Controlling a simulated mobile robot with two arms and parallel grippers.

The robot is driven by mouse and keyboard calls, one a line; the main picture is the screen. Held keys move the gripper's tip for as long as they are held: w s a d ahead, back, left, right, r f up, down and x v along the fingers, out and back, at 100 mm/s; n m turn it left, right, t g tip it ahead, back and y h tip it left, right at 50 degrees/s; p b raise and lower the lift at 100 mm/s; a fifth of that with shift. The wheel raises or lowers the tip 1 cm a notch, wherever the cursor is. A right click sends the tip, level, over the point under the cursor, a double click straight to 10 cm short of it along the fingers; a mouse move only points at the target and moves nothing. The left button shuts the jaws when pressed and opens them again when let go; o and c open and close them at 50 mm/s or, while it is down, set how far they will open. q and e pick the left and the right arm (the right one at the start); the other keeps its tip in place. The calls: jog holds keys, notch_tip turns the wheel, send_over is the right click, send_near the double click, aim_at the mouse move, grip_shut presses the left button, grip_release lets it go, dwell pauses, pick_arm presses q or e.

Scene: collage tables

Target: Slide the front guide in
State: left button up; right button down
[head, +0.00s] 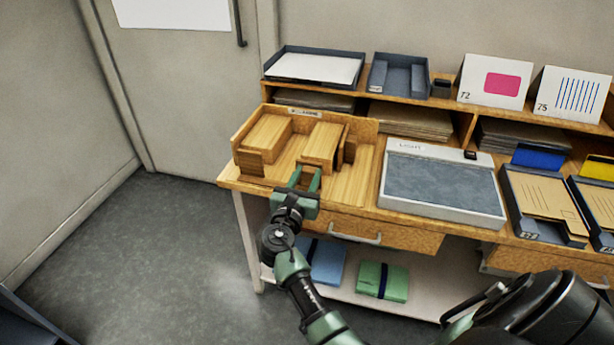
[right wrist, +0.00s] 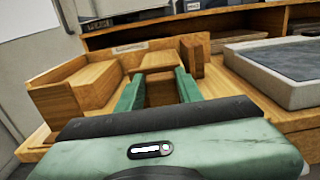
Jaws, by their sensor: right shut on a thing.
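A wooden jig (head: 364,127) with raised back and left walls stands on the left end of the bench. A wooden guide block (head: 323,140) sits in its middle; it also shows in the right wrist view (right wrist: 160,61). My right gripper (head: 306,179) is at the jig's front edge, shut on the near end of this guide, with one green finger on each side. The fingers also show in the right wrist view (right wrist: 159,92). The guide's lower part is partly hidden by the fingers. My left gripper is not in view.
Another wooden block (head: 267,136) stands at the jig's left side. An upright wooden piece (head: 350,150) stands just right of the guide. A grey-topped light box (head: 440,185) lies right of the jig. Trays (head: 313,67) and cards stand on the shelf behind.

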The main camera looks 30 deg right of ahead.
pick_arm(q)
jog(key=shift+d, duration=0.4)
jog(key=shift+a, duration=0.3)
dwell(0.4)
